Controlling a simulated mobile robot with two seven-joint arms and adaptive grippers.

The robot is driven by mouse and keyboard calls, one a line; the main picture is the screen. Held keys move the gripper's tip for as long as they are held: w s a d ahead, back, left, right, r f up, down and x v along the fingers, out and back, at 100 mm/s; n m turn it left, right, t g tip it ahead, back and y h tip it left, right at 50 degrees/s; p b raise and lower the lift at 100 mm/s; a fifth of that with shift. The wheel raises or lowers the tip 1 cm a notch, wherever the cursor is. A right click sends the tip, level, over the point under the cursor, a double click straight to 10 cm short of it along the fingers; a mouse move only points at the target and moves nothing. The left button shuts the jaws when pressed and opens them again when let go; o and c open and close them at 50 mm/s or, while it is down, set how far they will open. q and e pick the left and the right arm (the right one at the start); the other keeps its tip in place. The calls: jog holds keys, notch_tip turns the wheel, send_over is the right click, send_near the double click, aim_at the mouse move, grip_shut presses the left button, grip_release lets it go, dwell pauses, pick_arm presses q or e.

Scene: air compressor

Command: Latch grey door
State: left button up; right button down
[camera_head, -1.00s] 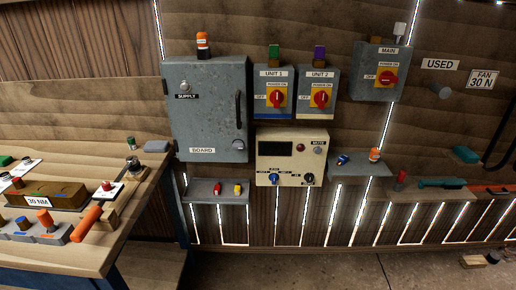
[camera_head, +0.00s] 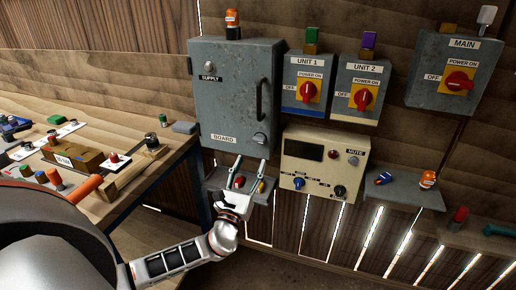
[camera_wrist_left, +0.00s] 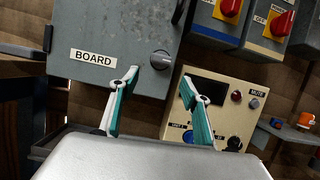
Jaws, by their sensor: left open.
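The grey door (camera_head: 232,100) is the front of the grey wall cabinet marked SUPPLY and BOARD. It looks closed against its box. It has a dark vertical handle (camera_head: 262,100) and a round latch knob (camera_head: 259,139) at its lower right. In the left wrist view the knob (camera_wrist_left: 161,60) shows right of the BOARD label. My left gripper (camera_head: 254,162) is open and empty, just below the knob in the head view. In the left wrist view its fingertips (camera_wrist_left: 160,80) spread below and to either side of the knob, apparently apart from it. My right gripper is out of view.
A small shelf (camera_head: 212,183) with red and yellow items lies under the cabinet, partly behind my gripper. A beige control panel (camera_head: 324,150) is on the right, below the UNIT 1 and UNIT 2 switch boxes. A cluttered workbench (camera_head: 160,185) stands on the left.

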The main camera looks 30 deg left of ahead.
aim_at(258, 143)
pick_arm(q)
jog(key=shift+m, duration=0.3)
jog(key=x, duration=0.3)
jog(key=r+p+x, duration=0.1)
jog(key=x, duration=0.2)
jog(key=shift+w+r, duration=0.1)
jog(key=shift+w, duration=0.05)
jog(key=shift+x, duration=0.75)
jog(key=c, duration=1.1)
